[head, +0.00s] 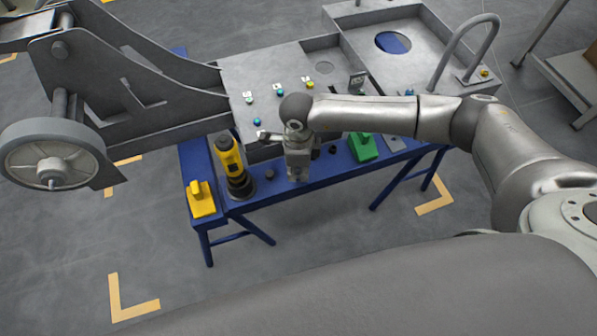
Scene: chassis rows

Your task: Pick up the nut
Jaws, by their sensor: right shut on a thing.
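My right gripper (299,174) points down at the front edge of the blue bench, left of its middle. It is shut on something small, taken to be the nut. The nut itself is hidden by the fingers or too small to make out. My left gripper is not in view.
The blue bench (262,200) carries a yellow and black power tool (230,160), a yellow block (201,199) and a green block (362,147). Small dark pieces (270,174) lie near the gripper. A grey chassis (265,72) with coloured fittings stands behind; a wheel (50,155) is at left.

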